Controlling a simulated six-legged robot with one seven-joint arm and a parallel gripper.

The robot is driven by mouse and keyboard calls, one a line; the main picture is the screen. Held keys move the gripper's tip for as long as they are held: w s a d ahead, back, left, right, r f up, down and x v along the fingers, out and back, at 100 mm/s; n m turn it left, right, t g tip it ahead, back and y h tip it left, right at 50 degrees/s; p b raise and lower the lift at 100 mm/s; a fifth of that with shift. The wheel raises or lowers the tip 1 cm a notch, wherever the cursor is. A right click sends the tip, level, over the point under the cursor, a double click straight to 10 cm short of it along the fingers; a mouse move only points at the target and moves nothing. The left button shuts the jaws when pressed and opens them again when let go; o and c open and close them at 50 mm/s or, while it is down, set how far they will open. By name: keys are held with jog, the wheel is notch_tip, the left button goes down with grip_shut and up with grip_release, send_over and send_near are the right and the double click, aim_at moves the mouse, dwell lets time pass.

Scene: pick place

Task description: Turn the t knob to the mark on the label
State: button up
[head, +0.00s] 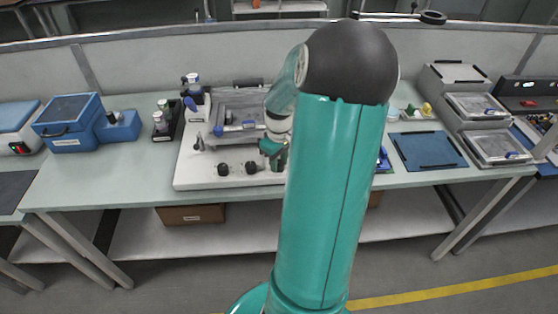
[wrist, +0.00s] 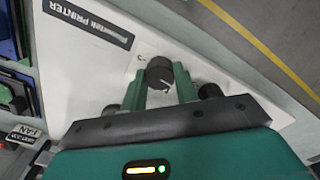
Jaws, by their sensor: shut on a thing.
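The t knob (wrist: 160,72) is black and round with a pale pointer line, and it stands on a white panel. My gripper (wrist: 161,84) has its two green fingers on either side of this knob, shut on it. Small pale marks (wrist: 140,57) show on the panel beside the knob; their detail is too small to read. In the head view my gripper (head: 274,150) is at the front of the white panel (head: 191,175), and the held knob is mostly hidden there. Two black knobs, one left (head: 223,169) and one nearer the gripper (head: 252,167), show beside it.
A dark label reading PRINTER (wrist: 88,22) is on the panel. A bottle rack (head: 168,123), a blue box (head: 68,120) and a blue mat (head: 428,150) are on the bench (head: 140,165).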

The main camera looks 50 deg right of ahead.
aim_at(279, 163)
jog(key=m, duration=0.4)
jog(key=shift+w, duration=0.1)
jog(key=shift+m, duration=2.1)
jog(key=o, duration=1)
jog(key=shift+r, duration=0.1)
notch_tip(279, 163, up, 14)
jog(key=shift+f, duration=0.15)
